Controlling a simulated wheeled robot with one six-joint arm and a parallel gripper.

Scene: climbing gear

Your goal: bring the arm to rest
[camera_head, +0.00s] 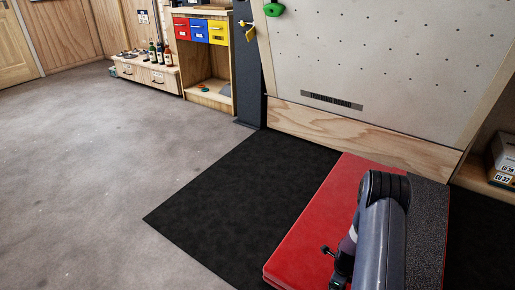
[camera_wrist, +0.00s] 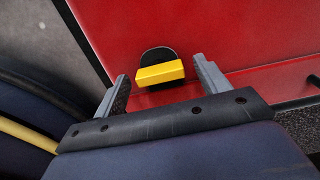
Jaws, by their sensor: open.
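My gripper (camera_wrist: 160,80) shows in the wrist view with its two grey fingers spread apart. Past the fingertips and between them in the picture is a small yellow block-like thing (camera_wrist: 160,73) with a dark rounded piece behind it. I cannot tell what it is or how far it is from the fingers. The red pad (camera_wrist: 240,40) fills the background there. In the head view my arm rises over the red pad (camera_head: 310,215) at lower right, and its links hide part of the pad. The gripper cannot be clearly made out there.
A black mat (camera_head: 240,185) lies around the pad, before a climbing wall (camera_head: 390,60) with a green hold (camera_head: 274,9). A shelf with coloured drawers (camera_head: 200,31) and a low bench with bottles (camera_head: 160,53) stand at the back. Boxes (camera_head: 503,160) sit at right. The grey floor at left is clear.

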